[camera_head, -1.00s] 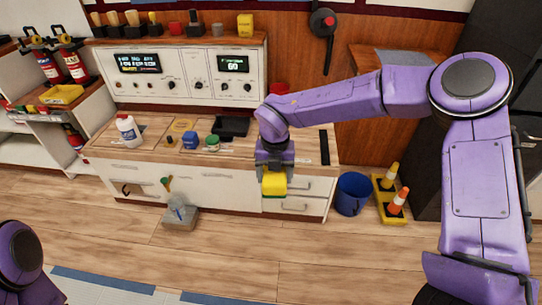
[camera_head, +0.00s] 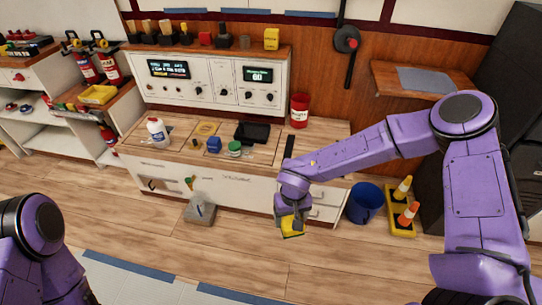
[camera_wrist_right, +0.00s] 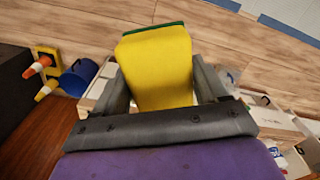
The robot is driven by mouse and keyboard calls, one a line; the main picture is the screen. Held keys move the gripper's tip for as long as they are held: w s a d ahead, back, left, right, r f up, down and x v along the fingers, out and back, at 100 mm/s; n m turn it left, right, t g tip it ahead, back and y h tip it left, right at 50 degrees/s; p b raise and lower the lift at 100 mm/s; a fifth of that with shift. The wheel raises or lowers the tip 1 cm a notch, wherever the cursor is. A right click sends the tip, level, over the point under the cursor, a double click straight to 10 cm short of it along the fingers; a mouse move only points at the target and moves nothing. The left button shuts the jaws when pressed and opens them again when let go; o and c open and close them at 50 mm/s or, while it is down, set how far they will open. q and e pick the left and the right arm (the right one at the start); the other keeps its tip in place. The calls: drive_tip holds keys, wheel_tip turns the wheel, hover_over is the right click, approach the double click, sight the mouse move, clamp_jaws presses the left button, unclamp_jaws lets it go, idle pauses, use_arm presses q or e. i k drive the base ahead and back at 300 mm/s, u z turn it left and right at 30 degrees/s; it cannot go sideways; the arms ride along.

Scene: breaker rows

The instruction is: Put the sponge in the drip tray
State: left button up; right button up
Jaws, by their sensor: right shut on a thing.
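The sponge (camera_head: 293,229) is a yellow block with a green layer. My right gripper (camera_head: 291,219) is shut on it and holds it in the air, in front of the counter's drawers. The right wrist view shows the sponge (camera_wrist_right: 158,65) between the two grey fingers, its green edge at the far end. A flat black tray (camera_head: 252,133), which looks like the drip tray, lies on the counter. The gripper is apart from it, on the near side and lower in the picture. My left arm shows at the lower left; its gripper is out of view.
On the counter (camera_head: 268,160) are a white bottle (camera_head: 157,131), a blue container (camera_head: 214,145), a green-lidded jar (camera_head: 234,148) and a red can (camera_head: 299,110).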

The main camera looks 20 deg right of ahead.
sight(259, 134)
drive_tip(key=u, duration=0.2)
drive_tip(key=i, duration=1.1)
drive_tip(key=z, duration=0.45)
drive_tip(key=i, duration=0.95)
drive_tip(key=z, duration=0.4)
